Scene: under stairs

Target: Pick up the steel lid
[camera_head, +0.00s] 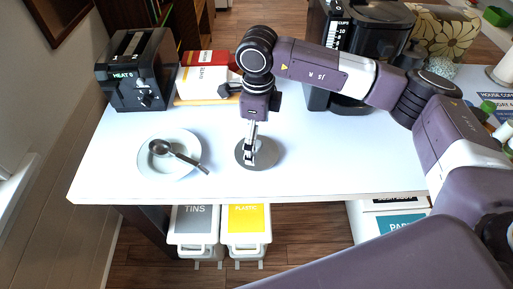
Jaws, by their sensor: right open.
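The steel lid (270,157), a round grey disc, lies on the white tabletop (320,170) near the front edge, right of the plate. My right gripper (249,157) points down over the lid, with its fingertips at the lid's middle and left part. It is open. The fingers hide the middle of the lid, where any knob would be. I cannot tell whether the fingertips touch the lid. My left gripper is not in view.
A white plate (151,166) with a dark spoon (180,154) lies to the left. A black toaster (139,72), a red-and-white box (205,76) and a black coffee maker (345,100) stand behind. Labelled bins (246,226) stand below the front edge. The tabletop right of the lid is clear.

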